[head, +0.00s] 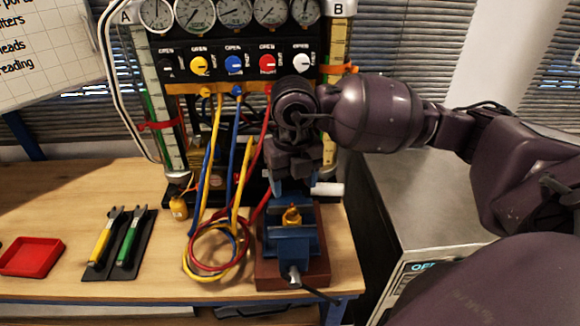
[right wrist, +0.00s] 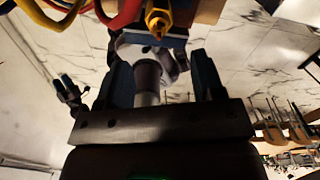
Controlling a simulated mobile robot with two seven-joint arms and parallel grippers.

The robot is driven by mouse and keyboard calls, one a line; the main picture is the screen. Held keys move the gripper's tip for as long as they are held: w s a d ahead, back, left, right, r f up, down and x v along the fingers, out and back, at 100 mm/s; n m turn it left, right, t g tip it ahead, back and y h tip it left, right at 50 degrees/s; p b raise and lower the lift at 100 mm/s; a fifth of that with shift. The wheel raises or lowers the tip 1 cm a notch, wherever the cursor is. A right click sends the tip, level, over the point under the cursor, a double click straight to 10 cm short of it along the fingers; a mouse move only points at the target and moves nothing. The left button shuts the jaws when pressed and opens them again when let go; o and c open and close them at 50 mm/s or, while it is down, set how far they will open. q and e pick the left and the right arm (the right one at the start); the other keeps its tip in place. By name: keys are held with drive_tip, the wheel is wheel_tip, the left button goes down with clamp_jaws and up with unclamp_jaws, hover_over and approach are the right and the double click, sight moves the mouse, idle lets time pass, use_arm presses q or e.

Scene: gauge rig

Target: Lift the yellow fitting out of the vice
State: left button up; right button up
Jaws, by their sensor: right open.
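The yellow fitting (head: 291,216) sits in the jaws of the blue vice (head: 289,249), which is mounted on a brown block at the bench's front right. My right gripper (head: 293,186) is just above and behind the fitting in the head view, pointing down, open and apart from it. In the right wrist view the two fingers (right wrist: 164,70) are spread with nothing gripped between them. The fitting (right wrist: 158,18) shows there at the top edge, beyond the fingertips, with part of the blue vice around it. My left gripper is not in view.
The gauge panel (head: 240,60) stands behind. A grey cabinet (head: 420,210) stands to the right.

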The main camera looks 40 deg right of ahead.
sight(292, 204)
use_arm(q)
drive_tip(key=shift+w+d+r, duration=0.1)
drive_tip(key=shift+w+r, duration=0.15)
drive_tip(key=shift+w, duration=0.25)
use_arm(e)
wheel_tip(292, 204, down, 8)
drive_tip(key=shift+w, duration=0.1)
drive_tip(key=c, duration=1.1)
drive_tip(key=o, duration=0.4)
drive_tip(key=c, duration=0.4)
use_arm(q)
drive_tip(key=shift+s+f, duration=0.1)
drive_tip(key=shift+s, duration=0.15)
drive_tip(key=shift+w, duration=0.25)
use_arm(e)
drive_tip(key=shift+w+d+r, duration=0.1)
drive_tip(key=shift+w+r, duration=0.05)
drive_tip(key=shift+w, duration=0.1)
drive_tip(key=shift+w+d, duration=0.1)
drive_tip(key=shift+w, duration=0.05)
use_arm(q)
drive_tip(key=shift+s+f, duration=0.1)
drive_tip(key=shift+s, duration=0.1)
